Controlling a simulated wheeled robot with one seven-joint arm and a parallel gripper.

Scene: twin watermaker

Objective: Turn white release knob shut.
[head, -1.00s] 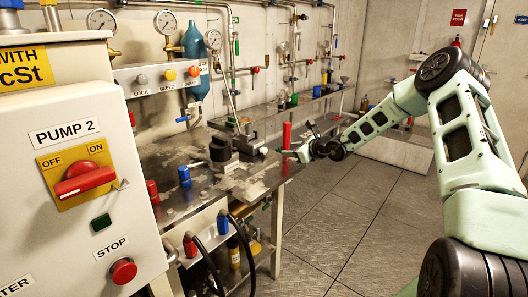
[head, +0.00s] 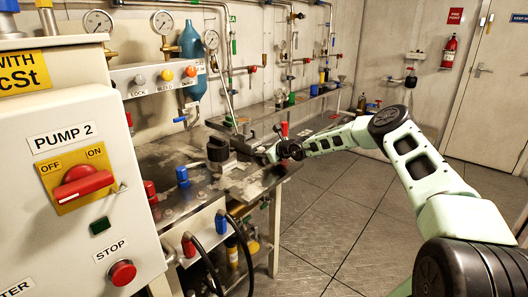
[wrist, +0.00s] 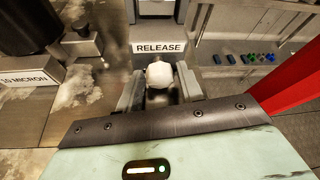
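The white release knob (wrist: 160,74) sits just below a RELEASE label (wrist: 159,48) in the wrist view. My gripper (wrist: 160,88) has one finger on each side of the knob. The fingers look open, with narrow gaps to the knob; whether they touch it is hard to tell. The knob is hidden in the head view.
A red upright part (wrist: 290,88) stands close on the right in the wrist view. The pump 2 panel (head: 75,190) fills the head view's left. Floor to the right is clear.

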